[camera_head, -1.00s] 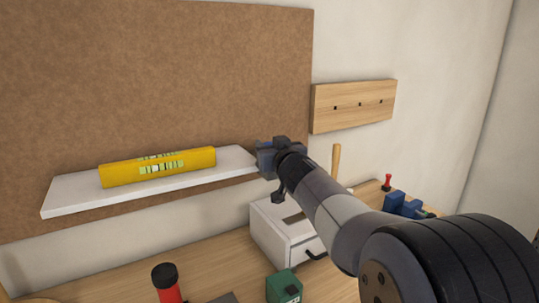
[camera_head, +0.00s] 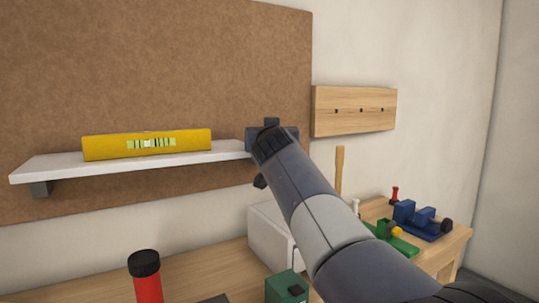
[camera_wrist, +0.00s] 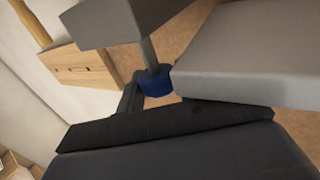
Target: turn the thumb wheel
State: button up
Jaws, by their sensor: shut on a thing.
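A blue thumb wheel (camera_wrist: 155,81) sits on a short grey stem in the wrist view, close to the end of the white shelf (camera_wrist: 240,75). My gripper (camera_wrist: 140,98) reaches the wheel, a dark finger lying against it; its other finger is not clear. My gripper (camera_head: 271,137) is at the right end of the shelf (camera_head: 55,168) in the head view, shut on the wheel, which my wrist and arm hide there. A yellow spirit level (camera_head: 105,147) lies along the shelf; its bubble is too small to read.
Below are a white drawer box (camera_head: 266,236), a red bottle with black cap (camera_head: 147,285), a green box (camera_head: 285,287) and a blue vise (camera_head: 405,212) on the workbench (camera_head: 215,272). A brown board backs the shelf.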

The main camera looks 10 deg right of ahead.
jog(key=shift+f+m+g+h+b, duration=0.2)
jog(key=shift+m+h+b, duration=0.25)
jog(key=shift+h+b, duration=0.45)
jog(key=shift+f+m+g+h+b, duration=0.15)
jog(key=shift+m+h+b, duration=0.35)
jog(key=shift+b, duration=0.7)
jog(key=shift+m+g+h+b, duration=0.4)
jog(key=shift+m+g+h, duration=0.4)
jog(key=shift+h, duration=0.8)
jog(key=shift+m, duration=0.25)
jog(key=shift+f, duration=0.1)
jog(key=o, duration=0.9)
jog(key=shift+w+d, duration=0.1)
jog(key=shift+o, duration=0.2)
jog(key=shift+s+r, duration=0.25)
jog(key=shift+s, duration=0.05)
jog(key=v, duration=1)
jog(key=shift+s+a+b, duration=0.2)
jog(key=shift+a+b, duration=0.05)
jog(key=shift+b, duration=0.15)
